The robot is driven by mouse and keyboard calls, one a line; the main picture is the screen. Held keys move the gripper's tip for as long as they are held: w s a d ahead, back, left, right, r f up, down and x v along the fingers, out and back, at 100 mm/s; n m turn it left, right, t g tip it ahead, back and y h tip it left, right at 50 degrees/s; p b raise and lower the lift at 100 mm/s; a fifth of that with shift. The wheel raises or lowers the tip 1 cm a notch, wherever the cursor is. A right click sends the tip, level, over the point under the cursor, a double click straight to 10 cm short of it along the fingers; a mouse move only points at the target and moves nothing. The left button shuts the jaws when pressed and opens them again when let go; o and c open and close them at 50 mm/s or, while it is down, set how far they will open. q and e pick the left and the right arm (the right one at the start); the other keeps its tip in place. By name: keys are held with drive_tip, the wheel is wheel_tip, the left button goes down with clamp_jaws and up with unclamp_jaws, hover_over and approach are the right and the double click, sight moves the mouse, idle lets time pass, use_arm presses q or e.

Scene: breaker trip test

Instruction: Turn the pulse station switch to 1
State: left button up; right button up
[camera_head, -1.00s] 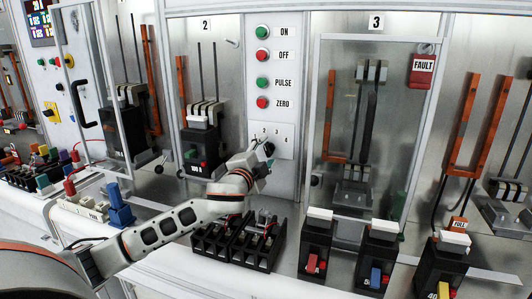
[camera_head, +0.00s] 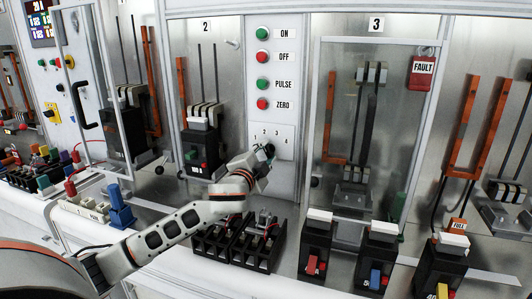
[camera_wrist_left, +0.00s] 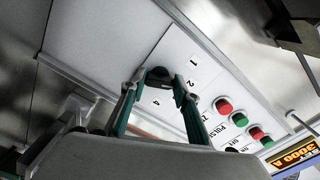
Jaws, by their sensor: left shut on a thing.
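The pulse station switch is a black rotary knob (camera_wrist_left: 158,74) on a white plate (camera_head: 286,153) marked 1, 2, 3 and 4, below the column of push buttons. My left gripper (camera_head: 267,153) is at the plate in the head view and covers much of the knob. In the left wrist view its two green-edged fingers (camera_wrist_left: 155,88) are on either side of the knob, shut on it. The numbers 1, 2 and 4 show beside the knob in that view. Which number the knob points to cannot be told. My right gripper is in neither view.
Green and red buttons (camera_head: 262,84) labelled ON, OFF, PULSE and ZERO sit above the plate. Black breakers (camera_head: 316,250) and open black blocks (camera_head: 247,244) stand on the bench below.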

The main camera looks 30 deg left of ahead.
use_arm(q)
drive_tip(key=n+p, duration=0.3)
drive_tip(key=n, duration=0.1)
drive_tip(key=shift+n, duration=0.3)
drive_tip(key=shift+n+p, duration=0.3)
drive_tip(key=shift+p, duration=0.1)
drive_tip(key=shift+n+p, duration=0.35)
drive_tip(key=shift+n, duration=0.55)
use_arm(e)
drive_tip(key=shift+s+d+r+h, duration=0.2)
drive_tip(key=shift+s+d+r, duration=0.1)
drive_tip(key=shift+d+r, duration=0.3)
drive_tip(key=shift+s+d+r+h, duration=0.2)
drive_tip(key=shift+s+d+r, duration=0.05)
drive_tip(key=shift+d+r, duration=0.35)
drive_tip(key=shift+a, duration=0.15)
use_arm(q)
drive_tip(key=o, duration=1.1)
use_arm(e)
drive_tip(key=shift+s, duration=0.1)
